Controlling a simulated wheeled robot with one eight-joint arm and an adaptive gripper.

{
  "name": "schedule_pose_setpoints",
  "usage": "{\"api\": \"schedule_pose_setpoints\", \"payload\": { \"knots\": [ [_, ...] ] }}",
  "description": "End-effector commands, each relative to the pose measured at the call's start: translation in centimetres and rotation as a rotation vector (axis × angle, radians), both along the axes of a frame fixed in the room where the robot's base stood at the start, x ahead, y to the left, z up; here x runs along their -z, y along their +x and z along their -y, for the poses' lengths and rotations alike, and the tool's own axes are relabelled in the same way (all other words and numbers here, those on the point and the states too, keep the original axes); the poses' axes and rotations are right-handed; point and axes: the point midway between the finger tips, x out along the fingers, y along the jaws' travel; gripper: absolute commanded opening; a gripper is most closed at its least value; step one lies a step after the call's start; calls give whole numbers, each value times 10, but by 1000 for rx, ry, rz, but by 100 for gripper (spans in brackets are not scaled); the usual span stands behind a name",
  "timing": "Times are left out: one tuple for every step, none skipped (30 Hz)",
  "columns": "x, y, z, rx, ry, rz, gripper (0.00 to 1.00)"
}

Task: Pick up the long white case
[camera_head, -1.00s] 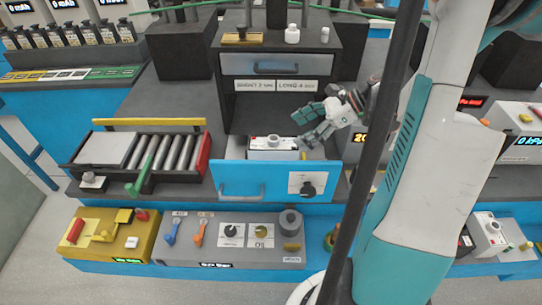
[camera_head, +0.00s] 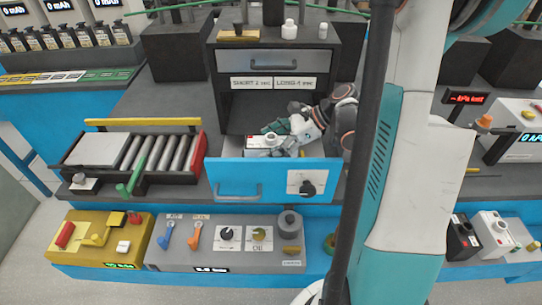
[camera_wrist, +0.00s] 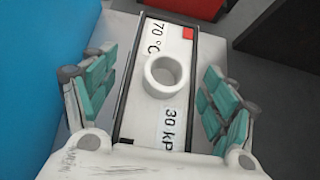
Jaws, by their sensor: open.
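The long white case (camera_head: 256,145) lies in the open blue-fronted drawer (camera_head: 222,175). In the wrist view the case (camera_wrist: 150,122) shows a white top marked "70 °C" and "30 kP", dark long edges, a red patch and a round white ring-shaped knob (camera_wrist: 150,78). My gripper (camera_head: 284,138) is over the drawer at the right part of the case. In the wrist view its teal-padded fingers (camera_wrist: 158,80) are spread, one on each side of the case, with gaps to it. The drawer front hides the lower part of the case in the head view.
The dark cabinet (camera_head: 231,110) stands behind the drawer, with a second drawer (camera_head: 290,62) above. A roller tray (camera_head: 190,165) with a red end is to the left. A grey control panel (camera_head: 200,255) is in front. The blue drawer front (camera_wrist: 40,70) is close on the left in the wrist view.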

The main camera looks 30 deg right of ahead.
Motion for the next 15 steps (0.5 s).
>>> {"api": "schedule_pose_setpoints", "payload": {
  "knots": [
    [-1,0,0,0,0,0,78],
    [-1,0,0,0,0,0,78],
    [-1,0,0,0,0,0,78],
    [-1,0,0,0,0,0,72],
    [-1,0,0,0,0,0,65],
    [-1,0,0,0,0,0,56],
    [-1,0,0,0,0,0,49],
    [-1,0,0,0,0,0,42],
    [-1,0,0,0,0,0,33],
    [-1,0,0,0,0,0,26],
    [-1,0,0,0,0,0,20],
    [-1,0,1,0,0,0,20],
    [-1,0,0,0,0,0,20],
    [-1,0,0,0,0,0,20],
    [-1,0,0,0,0,0,20]
  ]
}}
